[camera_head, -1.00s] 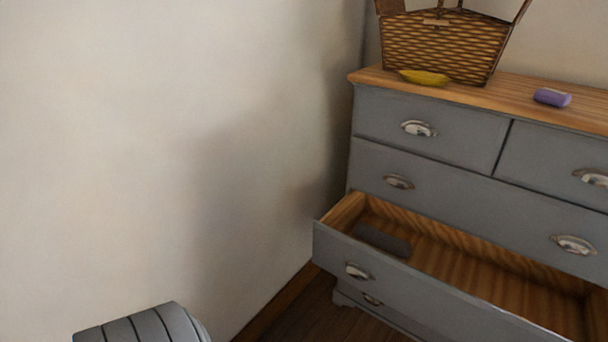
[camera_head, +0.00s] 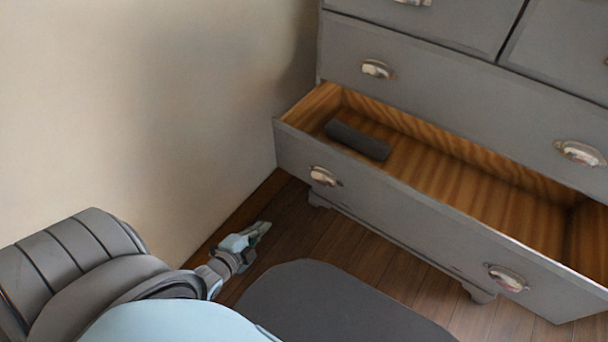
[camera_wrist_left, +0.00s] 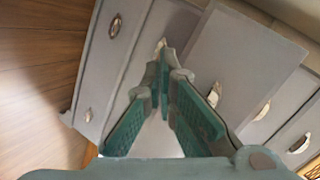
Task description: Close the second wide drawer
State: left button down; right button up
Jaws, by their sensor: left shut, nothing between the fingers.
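The second wide drawer (camera_head: 390,200) of the grey dresser is pulled out, showing its bare wooden inside. Its grey front has two metal cup handles, a left one (camera_head: 325,177) and a right one (camera_head: 507,278). A dark oblong object (camera_head: 357,139) lies inside at the left. My left gripper (camera_head: 258,232) is shut and empty, low over the floor, left of and apart from the drawer front in the head view. In the left wrist view its fingers (camera_wrist_left: 170,75) point at the grey dresser fronts; which front is the open drawer is hard to tell there. My right gripper is out of view.
The wide drawer above (camera_head: 460,95) is shut, as are the two small top drawers. A pale wall (camera_head: 130,110) stands at the left. Wooden floor (camera_head: 345,235) lies open in front of the dresser.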

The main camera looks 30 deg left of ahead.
pick_arm(q)
jog(key=w+d+r+m+t+h+b, duration=0.1)
jog(key=w+r+m+t, duration=0.15)
jog(key=r, duration=0.35)
jog(key=w+d+r+m+t+h+b, duration=0.1)
jog(key=w+r+m+t, duration=0.15)
jog(key=r+m, duration=0.2)
jog(key=n+b, duration=0.1)
jog(key=b, duration=0.5)
send_near(309, 158)
jog(key=w, duration=0.5)
jog(key=shift+d+f, duration=0.15)
jog(key=shift+d, duration=0.1)
jog(key=shift+w+r+p, duration=0.35)
jog(key=shift+w+p, duration=0.15)
jog(key=shift+p, duration=0.2)
jog(key=shift+w+f, duration=0.1)
jog(key=shift+w, duration=0.4)
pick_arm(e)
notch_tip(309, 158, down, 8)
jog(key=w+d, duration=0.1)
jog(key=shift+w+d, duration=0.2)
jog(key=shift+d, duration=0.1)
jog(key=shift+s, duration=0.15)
